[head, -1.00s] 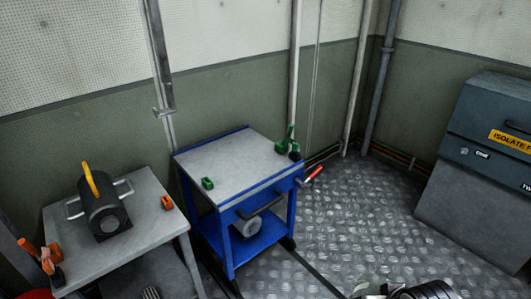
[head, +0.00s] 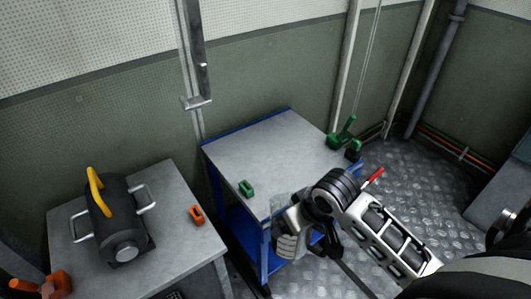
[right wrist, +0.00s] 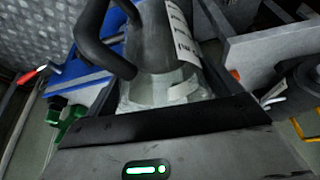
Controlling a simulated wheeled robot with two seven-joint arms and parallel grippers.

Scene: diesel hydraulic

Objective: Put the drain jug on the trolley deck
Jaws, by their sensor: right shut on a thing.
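My right gripper (head: 300,218) is shut on the drain jug (right wrist: 165,40), a grey cylinder with white marked labels and a clear part near the jaws. In the head view the jug (head: 288,243) is partly hidden by the gripper, in front of the trolley's near edge; I cannot tell whether it touches the trolley. A dark curved handle (right wrist: 92,42) shows beside it in the wrist view. My left gripper is not in view.
A grey bench (head: 180,255) at left holds a black machine with a yellow handle (head: 95,188) and an orange block (head: 196,214). A red-ended lever (head: 374,176) sticks out at the trolley's right. The deck's middle is clear.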

